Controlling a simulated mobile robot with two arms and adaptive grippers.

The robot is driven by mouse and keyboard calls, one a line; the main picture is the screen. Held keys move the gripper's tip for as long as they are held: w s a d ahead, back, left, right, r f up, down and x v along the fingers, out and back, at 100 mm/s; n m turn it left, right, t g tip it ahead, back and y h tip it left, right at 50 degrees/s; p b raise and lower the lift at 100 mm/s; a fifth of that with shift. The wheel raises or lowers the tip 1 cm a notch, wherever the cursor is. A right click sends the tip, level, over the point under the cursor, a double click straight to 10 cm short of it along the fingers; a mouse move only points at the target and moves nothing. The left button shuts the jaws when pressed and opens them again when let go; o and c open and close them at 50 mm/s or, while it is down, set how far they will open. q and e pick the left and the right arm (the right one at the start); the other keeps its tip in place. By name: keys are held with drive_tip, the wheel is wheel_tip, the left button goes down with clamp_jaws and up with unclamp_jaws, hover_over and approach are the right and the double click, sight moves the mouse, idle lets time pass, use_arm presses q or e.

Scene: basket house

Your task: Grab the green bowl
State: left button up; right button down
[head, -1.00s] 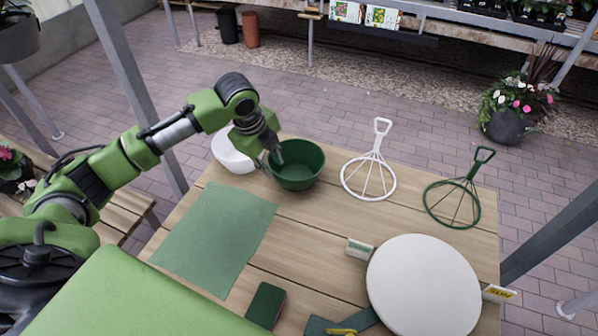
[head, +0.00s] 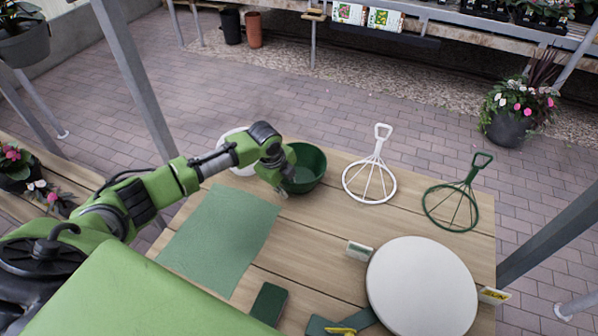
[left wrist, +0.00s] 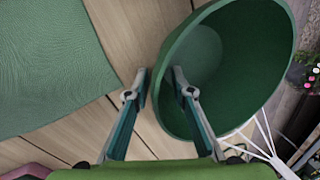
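The green bowl (head: 308,172) stands upright at the back of the wooden table, partly covered by my left gripper in the head view. My left gripper (head: 281,190) is at the bowl's near-left side. In the left wrist view the bowl (left wrist: 245,75) fills the right side, and the gripper (left wrist: 159,73) is open. One finger shows over the bowl's inside and the other outside, with the rim seemingly between them. I cannot tell whether the fingers touch it. My right gripper is not in view.
A white bowl (head: 240,168) stands behind my left wrist. A green mat (head: 220,240) lies to the near left. White (head: 370,182) and green (head: 452,206) wire holders and a round white board (head: 422,288) lie to the right. Bare table lies in front of the bowl.

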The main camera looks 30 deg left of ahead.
use_arm(q)
drive_tip(key=shift+f, duration=0.2)
clamp_jaws()
drive_tip(key=shift+r, duration=0.15)
